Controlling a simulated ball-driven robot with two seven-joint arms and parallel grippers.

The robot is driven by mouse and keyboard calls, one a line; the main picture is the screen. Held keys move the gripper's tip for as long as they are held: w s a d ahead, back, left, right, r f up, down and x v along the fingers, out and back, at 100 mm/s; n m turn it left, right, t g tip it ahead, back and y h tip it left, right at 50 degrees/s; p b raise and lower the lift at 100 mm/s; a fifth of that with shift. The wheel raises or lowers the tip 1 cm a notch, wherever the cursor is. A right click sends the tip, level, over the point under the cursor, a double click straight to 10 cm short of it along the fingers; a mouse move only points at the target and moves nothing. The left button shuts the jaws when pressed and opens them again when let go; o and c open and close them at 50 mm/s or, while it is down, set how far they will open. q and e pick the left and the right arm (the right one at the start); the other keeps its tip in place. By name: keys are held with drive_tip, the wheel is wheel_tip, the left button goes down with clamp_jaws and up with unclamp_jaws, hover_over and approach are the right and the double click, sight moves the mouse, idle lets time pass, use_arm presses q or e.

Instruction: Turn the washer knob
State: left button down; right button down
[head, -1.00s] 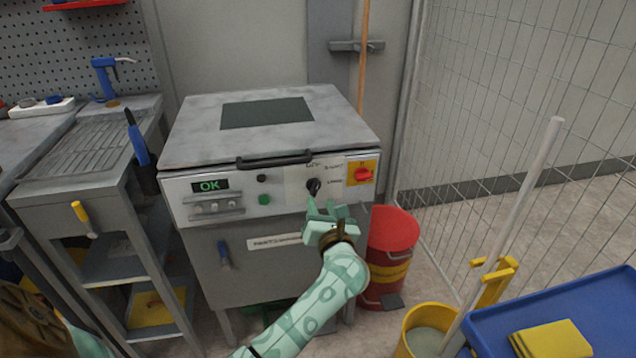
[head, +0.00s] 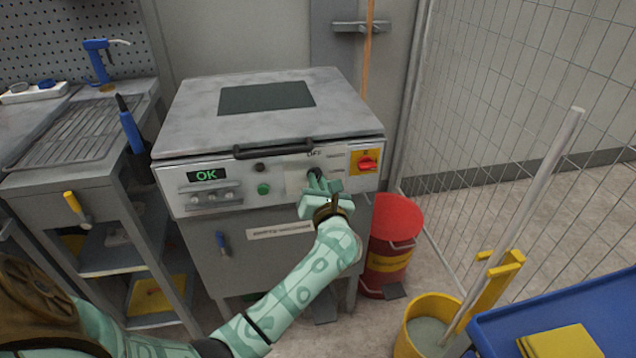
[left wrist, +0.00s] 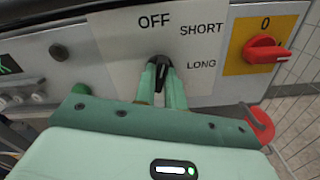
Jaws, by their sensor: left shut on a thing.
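The washer (head: 262,110) is a grey cabinet with a white front panel. Its black knob (left wrist: 159,70) shows in the left wrist view, with the labels OFF, SHORT and LONG printed above and to its right. My left gripper (head: 316,179) is at the panel, and its fingers are shut on the knob, one on each side. In the left wrist view the fingers (left wrist: 160,82) hide the knob's sides. In the head view the hand covers most of the knob. Which label the knob points to is hard to tell. My right gripper is not in view.
A red switch on a yellow plate (head: 364,162) sits right of the knob. A green button (head: 263,188) and an OK display (head: 207,175) are to its left. A red bucket (head: 391,238) stands right of the washer, a yellow mop bucket (head: 430,318) nearer.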

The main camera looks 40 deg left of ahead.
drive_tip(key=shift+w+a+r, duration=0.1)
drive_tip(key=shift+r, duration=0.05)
use_arm(q)
drive_tip(key=m+p, duration=0.4)
drive_tip(key=m, duration=0.3)
drive_tip(key=m+p, duration=0.5)
drive_tip(key=m, duration=0.2)
drive_tip(key=shift+d+f, duration=0.15)
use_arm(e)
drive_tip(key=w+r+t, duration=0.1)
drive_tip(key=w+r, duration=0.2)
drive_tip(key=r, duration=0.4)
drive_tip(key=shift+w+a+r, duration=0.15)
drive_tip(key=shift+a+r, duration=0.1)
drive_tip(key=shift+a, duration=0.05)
use_arm(q)
drive_tip(key=shift+f, duration=0.1)
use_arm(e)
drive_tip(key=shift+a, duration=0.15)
use_arm(q)
drive_tip(key=c, duration=1.5)
unclamp_jaws()
drive_tip(key=shift+o, duration=0.2)
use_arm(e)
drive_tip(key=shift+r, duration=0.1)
